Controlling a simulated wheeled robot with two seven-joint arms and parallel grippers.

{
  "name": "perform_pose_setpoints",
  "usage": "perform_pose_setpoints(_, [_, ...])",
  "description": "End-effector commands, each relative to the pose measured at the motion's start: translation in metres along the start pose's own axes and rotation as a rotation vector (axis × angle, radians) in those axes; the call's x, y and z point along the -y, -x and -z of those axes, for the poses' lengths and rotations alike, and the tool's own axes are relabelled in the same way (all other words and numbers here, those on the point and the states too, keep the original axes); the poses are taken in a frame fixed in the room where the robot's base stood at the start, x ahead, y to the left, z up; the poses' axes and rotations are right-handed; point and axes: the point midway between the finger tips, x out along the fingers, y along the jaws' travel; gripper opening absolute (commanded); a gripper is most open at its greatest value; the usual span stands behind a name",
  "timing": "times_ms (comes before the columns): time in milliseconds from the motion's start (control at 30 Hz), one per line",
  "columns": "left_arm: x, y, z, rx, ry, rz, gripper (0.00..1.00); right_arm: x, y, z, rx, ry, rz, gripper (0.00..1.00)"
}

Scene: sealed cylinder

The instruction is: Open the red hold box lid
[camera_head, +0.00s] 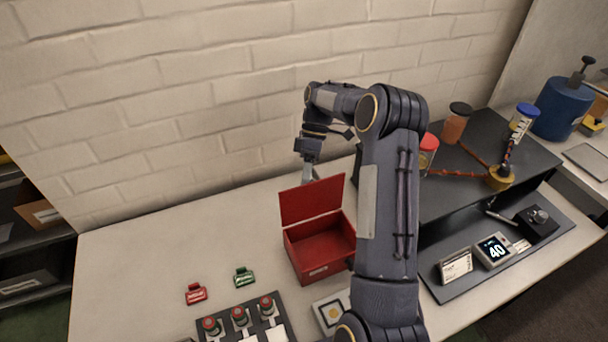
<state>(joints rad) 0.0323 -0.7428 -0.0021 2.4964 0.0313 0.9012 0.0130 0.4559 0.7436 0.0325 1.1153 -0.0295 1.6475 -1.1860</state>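The red hold box (322,268) stands on the table with its lid (312,201) raised, leaning slightly back on the far side. The inside of the box shows and looks empty. My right arm comes in from the bottom, bends over to the right of the box and reaches behind it. My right gripper (308,174) points down just behind the lid's top edge. Its fingertips are partly hidden by the lid, so I cannot tell whether they touch it or how far apart they are. My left gripper is out of view.
Red and green tags (244,278) lie left of the box, near a dark rack (243,318) of red-capped vials. A dark shelf (460,180) with jars and a display (493,250) stand at right.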

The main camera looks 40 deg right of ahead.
Motion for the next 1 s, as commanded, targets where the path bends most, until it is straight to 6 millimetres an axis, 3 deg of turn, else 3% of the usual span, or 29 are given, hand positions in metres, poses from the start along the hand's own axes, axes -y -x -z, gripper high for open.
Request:
perform_pose_setpoints(33, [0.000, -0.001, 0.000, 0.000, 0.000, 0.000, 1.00, -0.001, -0.006, -0.011, 0.027, -0.012, 0.019, 0.46])
perform_pose_setpoints(433, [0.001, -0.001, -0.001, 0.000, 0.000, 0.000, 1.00, -0.001, -0.001, -0.010, 0.025, -0.011, 0.016, 0.46])
perform_pose_setpoints(800, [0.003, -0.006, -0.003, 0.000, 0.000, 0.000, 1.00, -0.001, 0.061, -0.002, 0.009, -0.007, 0.000, 0.46])
perform_pose_setpoints(1000, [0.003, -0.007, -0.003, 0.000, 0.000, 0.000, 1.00, 0.000, 0.076, 0.000, 0.007, -0.004, 0.003, 0.46])
